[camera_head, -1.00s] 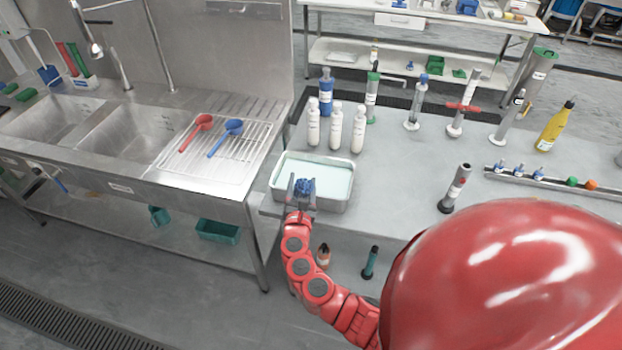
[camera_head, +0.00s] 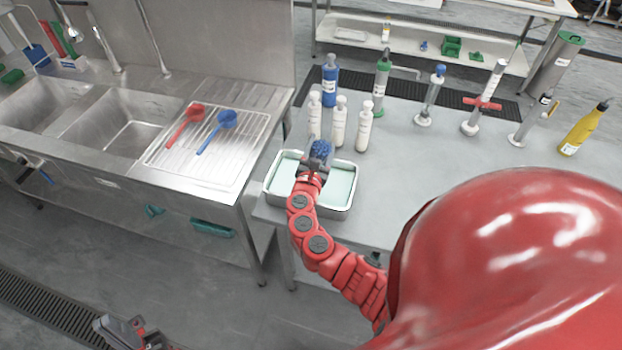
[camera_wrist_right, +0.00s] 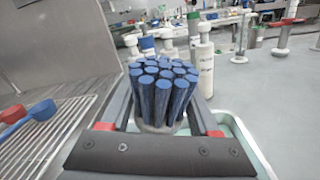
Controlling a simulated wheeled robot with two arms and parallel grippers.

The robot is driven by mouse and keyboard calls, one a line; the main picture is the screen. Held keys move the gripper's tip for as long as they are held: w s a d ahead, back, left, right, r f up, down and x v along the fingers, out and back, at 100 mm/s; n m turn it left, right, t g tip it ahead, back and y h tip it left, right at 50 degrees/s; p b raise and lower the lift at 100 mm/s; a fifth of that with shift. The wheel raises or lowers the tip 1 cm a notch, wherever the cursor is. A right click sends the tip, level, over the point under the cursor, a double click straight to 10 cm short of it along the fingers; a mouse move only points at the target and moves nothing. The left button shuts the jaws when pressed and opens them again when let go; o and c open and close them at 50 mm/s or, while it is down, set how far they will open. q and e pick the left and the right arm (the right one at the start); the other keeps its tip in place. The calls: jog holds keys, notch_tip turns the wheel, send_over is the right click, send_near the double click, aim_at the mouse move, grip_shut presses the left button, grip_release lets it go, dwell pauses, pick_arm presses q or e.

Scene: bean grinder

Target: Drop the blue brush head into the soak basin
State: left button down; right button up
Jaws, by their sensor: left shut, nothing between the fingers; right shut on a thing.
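The blue brush head (camera_head: 320,149) is held by my right gripper (camera_head: 318,160), above the soak basin (camera_head: 339,211). The basin is a metal tray with pale green liquid, at the left end of the grey table. In the right wrist view the brush head (camera_wrist_right: 163,95) stands with its blue bristles up between the two fingers, and the basin's rim (camera_wrist_right: 245,140) shows below and behind it. My left gripper (camera_head: 125,332) shows at the bottom left of the head view, over the floor, away from the basin; it is shut and empty.
Several white bottles (camera_head: 339,122) and a blue bottle (camera_head: 330,85) stand just behind the basin. The table right of the basin is clear.

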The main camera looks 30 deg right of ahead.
notch_tip(320, 180, down, 4)
jog(key=b, duration=0.2)
jog(key=shift+w+b, duration=0.1)
jog(key=shift+b, duration=0.3)
jog(key=shift+d, duration=0.1)
jog(key=o, duration=1.4)
jog(key=shift+o, duration=0.2)
jog(key=b+v, duration=0.4)
jog(key=v, duration=1.3)
jog(key=shift+b, duration=0.4)
jog(key=shift+f, duration=0.1)
